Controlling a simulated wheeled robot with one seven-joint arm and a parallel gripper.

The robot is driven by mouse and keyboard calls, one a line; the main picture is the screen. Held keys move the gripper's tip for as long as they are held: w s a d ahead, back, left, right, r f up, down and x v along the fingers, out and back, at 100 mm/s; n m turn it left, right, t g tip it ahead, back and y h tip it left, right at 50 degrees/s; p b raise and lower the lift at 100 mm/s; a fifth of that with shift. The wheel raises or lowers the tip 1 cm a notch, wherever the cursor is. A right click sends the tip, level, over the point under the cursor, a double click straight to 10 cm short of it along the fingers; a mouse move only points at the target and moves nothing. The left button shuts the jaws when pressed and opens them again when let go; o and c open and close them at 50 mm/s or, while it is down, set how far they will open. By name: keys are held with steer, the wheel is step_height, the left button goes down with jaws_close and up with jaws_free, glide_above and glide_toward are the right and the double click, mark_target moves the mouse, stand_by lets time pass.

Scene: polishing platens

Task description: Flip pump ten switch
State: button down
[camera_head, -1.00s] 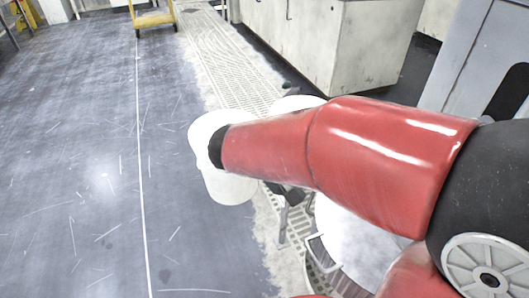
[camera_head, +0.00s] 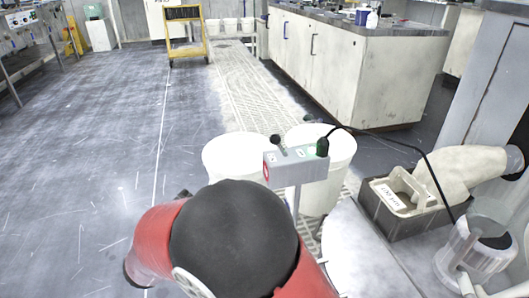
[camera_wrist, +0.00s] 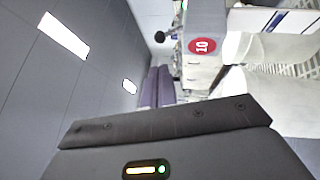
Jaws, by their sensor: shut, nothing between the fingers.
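The pump ten switch box (camera_head: 305,168) is a small grey box on a thin post. A short lever with a black ball knob (camera_head: 275,139) stands on its top, and a red label is at its left end. In the wrist view the box (camera_wrist: 205,18) carries a red round label reading 10 (camera_wrist: 202,46), and the black ball knob (camera_wrist: 160,37) sticks out to its left. My gripper (camera_wrist: 158,69) shows there as two fingers side by side, shut and empty. The fingertips lie just below the knob in that picture, seemingly apart from it. My arm hides the gripper in the head view.
White drums (camera_head: 323,165) stand behind the box. A black cable (camera_head: 395,143) runs from its green-lit plug to the right. A grey crate (camera_head: 405,215) lies at the right. A yellow cart (camera_head: 186,38) and cabinets (camera_head: 340,65) are farther back. The floor at left is clear.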

mark_target(275, 140)
steer(key=x, duration=1.4)
steer(key=shift+d, duration=0.1)
steer(key=shift+w+d+r+m+g+y, duration=0.15)
steer(key=shift+d+r+m+g+y, duration=0.35)
steer(key=shift+r+m+g, duration=0.25)
steer(key=shift+w+d+r+m+g+y, duration=0.2)
steer(key=shift+d+r+m+g+y, duration=0.25)
steer(key=shift+d+m+g+y, duration=0.4)
steer(key=shift+w+d+r+m+g+y+b, duration=0.2)
steer(key=shift+d+m+g+y, duration=0.1)
steer(key=shift+g+y, duration=0.1)
steer(key=shift+w+d+r+m+g+y+b, duration=0.1)
steer(key=shift+d+r+m+g+y, duration=0.1)
steer(key=shift+d+g+y, duration=0.15)
steer(key=shift+w+d+r+m+g+y, duration=0.15)
steer(key=shift+d+m+g+y, duration=0.45)
steer(key=shift+y, duration=0.3)
steer(key=shift+r, duration=0.1)
